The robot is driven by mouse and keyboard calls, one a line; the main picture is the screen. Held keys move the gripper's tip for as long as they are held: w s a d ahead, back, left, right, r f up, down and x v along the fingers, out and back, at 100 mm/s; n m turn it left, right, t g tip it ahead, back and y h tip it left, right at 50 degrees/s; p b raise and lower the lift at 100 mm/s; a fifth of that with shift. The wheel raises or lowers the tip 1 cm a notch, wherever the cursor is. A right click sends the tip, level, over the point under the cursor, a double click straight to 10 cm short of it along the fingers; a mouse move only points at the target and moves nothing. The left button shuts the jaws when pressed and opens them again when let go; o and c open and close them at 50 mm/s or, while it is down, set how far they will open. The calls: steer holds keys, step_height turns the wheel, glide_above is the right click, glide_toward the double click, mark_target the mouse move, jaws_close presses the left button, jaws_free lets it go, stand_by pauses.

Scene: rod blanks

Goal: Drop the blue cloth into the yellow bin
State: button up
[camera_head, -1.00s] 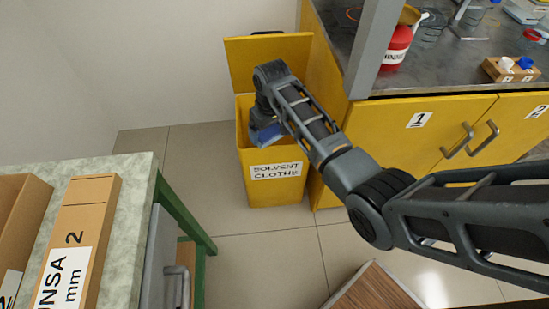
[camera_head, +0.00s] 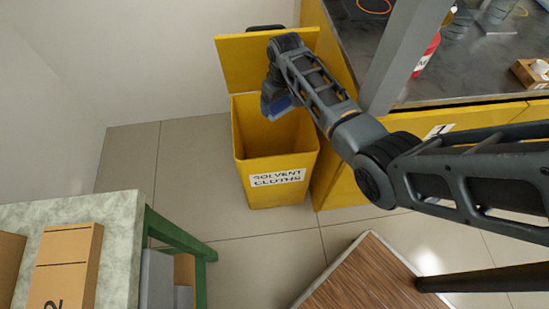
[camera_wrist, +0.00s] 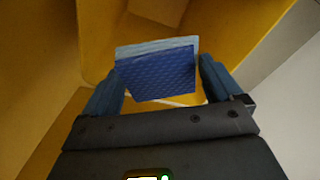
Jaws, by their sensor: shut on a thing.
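The yellow bin (camera_head: 243,150) stands on the floor with its lid raised at the back and a "SOLVENT CLOTHS" label on its front. My gripper (camera_head: 277,105) is over the bin's open mouth, toward its back. In the wrist view my gripper (camera_wrist: 160,92) is shut on the blue cloth (camera_wrist: 158,76), which spans between its two fingers as a folded pad. The cloth also shows below my gripper in the head view (camera_head: 280,107). Yellow bin walls (camera_wrist: 100,30) surround the cloth in the wrist view.
Yellow cabinets with a dark worktop (camera_head: 440,85) stand right of the bin, with a grey post (camera_head: 400,55) in front. A green-legged bench (camera_head: 110,205) with cardboard boxes (camera_head: 65,265) is at left. A wood-topped piece (camera_head: 360,280) is at the bottom. Floor before the bin is clear.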

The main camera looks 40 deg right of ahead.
steer(key=shift+f+b, duration=2.8)
steer(key=o, duration=0.7)
steer(key=r, duration=0.2)
steer(key=r+p, duration=0.1)
steer(key=r, duration=0.2)
steer(key=s+r+p, duration=0.1)
steer(key=r, duration=0.2)
steer(key=shift+f, duration=0.1)
